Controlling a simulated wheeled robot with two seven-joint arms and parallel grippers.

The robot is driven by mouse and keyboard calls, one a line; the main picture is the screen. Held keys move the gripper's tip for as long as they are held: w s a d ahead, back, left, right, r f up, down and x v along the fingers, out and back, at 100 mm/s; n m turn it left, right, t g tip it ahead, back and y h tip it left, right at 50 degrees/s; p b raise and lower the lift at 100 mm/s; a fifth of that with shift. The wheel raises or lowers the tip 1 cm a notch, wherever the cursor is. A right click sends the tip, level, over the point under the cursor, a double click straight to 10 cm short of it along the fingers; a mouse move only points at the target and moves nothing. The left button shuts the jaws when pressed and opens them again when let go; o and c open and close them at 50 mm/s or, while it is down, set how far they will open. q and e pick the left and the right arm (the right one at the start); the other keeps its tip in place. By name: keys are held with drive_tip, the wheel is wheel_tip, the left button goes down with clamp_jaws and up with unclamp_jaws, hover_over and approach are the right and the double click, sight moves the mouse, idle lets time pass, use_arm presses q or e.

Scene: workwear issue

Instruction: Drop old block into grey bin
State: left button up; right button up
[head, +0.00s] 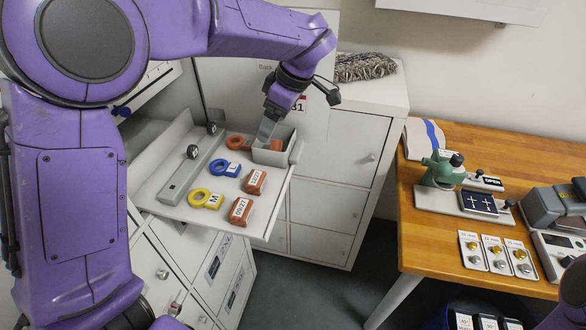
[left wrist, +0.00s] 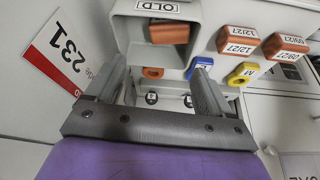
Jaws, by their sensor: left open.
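The grey bin (head: 291,150) stands at the back right corner of the pulled-out shelf; in the left wrist view the bin (left wrist: 124,28) bears the label OLD. An orange-brown block (head: 277,145) lies inside it, and it also shows in the left wrist view (left wrist: 168,33). My left gripper (head: 266,131) points down at the bin's left side. In the left wrist view its two fingers (left wrist: 153,88) are apart with no block between them. Two more orange-brown blocks, labelled 12/27 (head: 255,181) and 09/27 (head: 240,211), lie on the shelf. My right gripper is not in view.
An orange ring (head: 235,142), a blue ring (head: 217,167) marked L and a yellow ring (head: 198,198) marked M lie on the shelf. A grey bar (head: 183,181) lies at its left. A wooden table (head: 420,235) with devices stands at the right.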

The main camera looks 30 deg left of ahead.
use_arm(q)
drive_tip(key=v, duration=0.9)
drive_tip(key=shift+r, duration=0.15)
drive_tip(key=shift+s, duration=0.15)
